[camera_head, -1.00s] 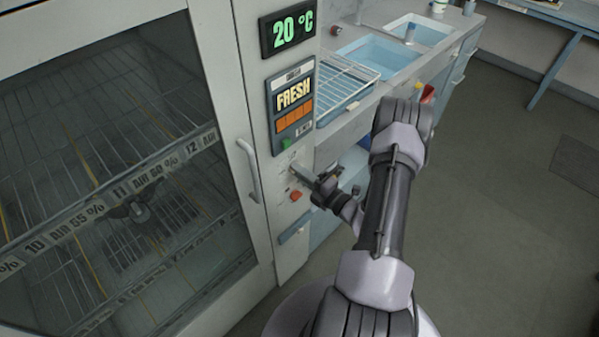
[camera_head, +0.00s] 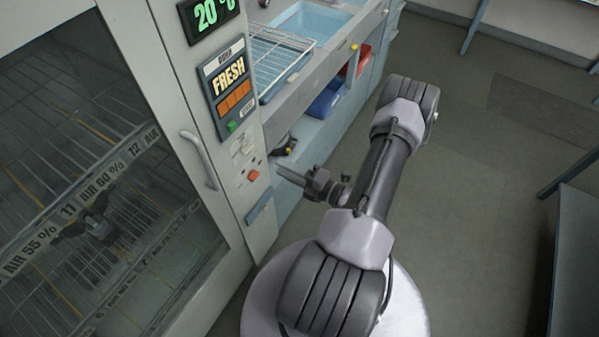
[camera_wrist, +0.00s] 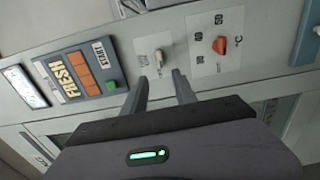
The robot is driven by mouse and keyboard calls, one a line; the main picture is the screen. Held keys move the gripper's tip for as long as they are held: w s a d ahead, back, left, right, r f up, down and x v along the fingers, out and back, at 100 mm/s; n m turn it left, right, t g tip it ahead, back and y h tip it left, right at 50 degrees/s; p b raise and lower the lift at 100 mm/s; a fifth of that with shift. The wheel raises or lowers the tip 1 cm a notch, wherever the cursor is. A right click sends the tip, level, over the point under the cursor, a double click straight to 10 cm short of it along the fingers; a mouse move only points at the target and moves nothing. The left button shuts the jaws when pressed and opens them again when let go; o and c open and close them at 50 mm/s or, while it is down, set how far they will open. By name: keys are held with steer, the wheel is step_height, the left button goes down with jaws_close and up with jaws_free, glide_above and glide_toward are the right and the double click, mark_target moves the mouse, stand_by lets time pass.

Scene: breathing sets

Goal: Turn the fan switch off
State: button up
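The fan switch is most likely the small cream lever (camera_wrist: 158,58) on a white plate in the wrist view; its lettering is too small to read. In the head view it shows small and pale (camera_head: 243,149) on the cabinet's control column, above an orange knob (camera_head: 253,175). In the wrist view this orange knob (camera_wrist: 221,45) has a °C scale. My gripper (camera_wrist: 159,75) is open and empty, its fingertips on either side of the lever's line but apparently short of it.
A FRESH panel (camera_head: 230,83) with orange bars and a green button (camera_head: 232,127) sits above the switch. The glass door's handle (camera_head: 200,160) sticks out at left. A counter with a wire rack (camera_head: 275,60) stands behind. Open floor lies at right.

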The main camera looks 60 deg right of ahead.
steer(key=s, duration=0.5)
steer(key=shift+s+d, duration=0.15)
steer(key=shift+s, duration=0.1)
steer(key=w+a+r+n+g+y+b, duration=0.1)
steer(key=w+a+r+n+g+y, duration=0.2)
steer(key=a+r+n+g+y, duration=0.6)
steer(key=w+a+r+n+g+b, duration=0.2)
steer(key=w+a+r+n+g, duration=0.25)
steer(key=a+n, duration=0.95)
steer(key=s+a+r+n+h+b, duration=0.1)
steer(key=s+a+r+n+h, duration=0.1)
steer(key=n, duration=0.6)
steer(key=s+a+r+n+t+h+b, duration=0.1)
steer(key=s+a+r+n+h, duration=0.2)
steer(key=n, duration=0.6)
steer(key=s+a+r+n+h, duration=0.3)
steer(key=r+n, duration=0.3)
steer(key=n, duration=0.2)
steer(key=shift+a+n+b, duration=0.2)
steer(key=shift+n+b, duration=0.2)
